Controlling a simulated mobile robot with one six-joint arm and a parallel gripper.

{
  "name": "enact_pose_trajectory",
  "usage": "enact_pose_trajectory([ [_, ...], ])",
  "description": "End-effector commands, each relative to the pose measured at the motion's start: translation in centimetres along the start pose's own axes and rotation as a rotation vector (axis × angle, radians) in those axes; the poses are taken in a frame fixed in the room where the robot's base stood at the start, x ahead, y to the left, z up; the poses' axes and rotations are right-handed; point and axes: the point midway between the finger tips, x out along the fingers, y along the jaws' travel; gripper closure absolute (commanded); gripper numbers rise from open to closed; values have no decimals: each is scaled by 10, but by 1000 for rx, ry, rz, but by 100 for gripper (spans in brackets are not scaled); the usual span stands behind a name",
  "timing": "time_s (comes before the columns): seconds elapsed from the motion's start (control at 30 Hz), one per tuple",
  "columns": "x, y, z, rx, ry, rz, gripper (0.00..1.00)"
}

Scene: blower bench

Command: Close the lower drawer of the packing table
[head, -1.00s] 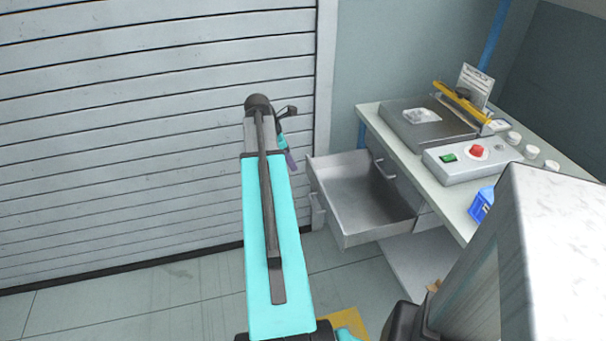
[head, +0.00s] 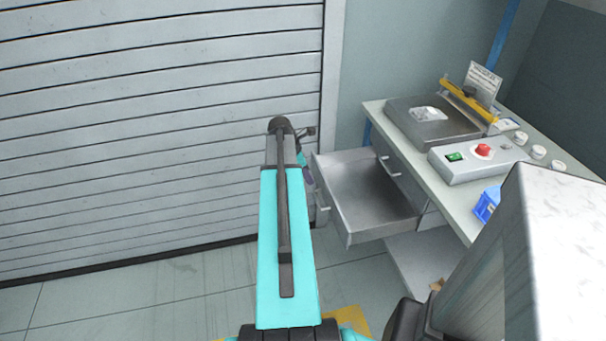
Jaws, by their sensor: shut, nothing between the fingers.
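The packing table (head: 376,112) stands at the right. Its lower drawer (head: 375,195) is pulled out wide toward the left and looks empty. The drawer's front, with a handle (head: 322,207), faces left toward the shutter. The upper drawer, with its own handle (head: 391,167), is shut. My turquoise arm reaches up the middle of the view, left of the open drawer. My gripper (head: 308,177) is mostly hidden behind the arm; a small part shows close to the drawer's front. It is shut and empty. I cannot tell whether it touches the drawer.
A grey sealing device (head: 435,127) with a yellow bar, a control box (head: 478,162) with a red button, white round pieces and a blue container (head: 487,204) are on the tabletop. A slatted shutter (head: 130,120) fills the left. Floor (head: 130,290) is clear at lower left.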

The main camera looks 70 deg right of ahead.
Motion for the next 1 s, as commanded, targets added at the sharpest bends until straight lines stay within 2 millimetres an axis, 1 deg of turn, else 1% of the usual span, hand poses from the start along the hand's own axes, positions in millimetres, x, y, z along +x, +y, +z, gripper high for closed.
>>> enact_pose_trajectory([
  [0.03, 1, 0, 10, 5, -1, -1, 100],
  [0.1, 4, 0, 17, 4, -1, -1, 100],
  [0.3, 10, 0, 30, 3, 0, 1, 100],
  [0.67, 11, 0, 32, 2, 0, 1, 100],
  [0.7, 8, -11, 26, 1, 0, 1, 100],
  [0.8, 10, -3, 31, 2, -1, 1, 100],
  [1.0, 11, 2, 34, -4, 0, 3, 100],
])
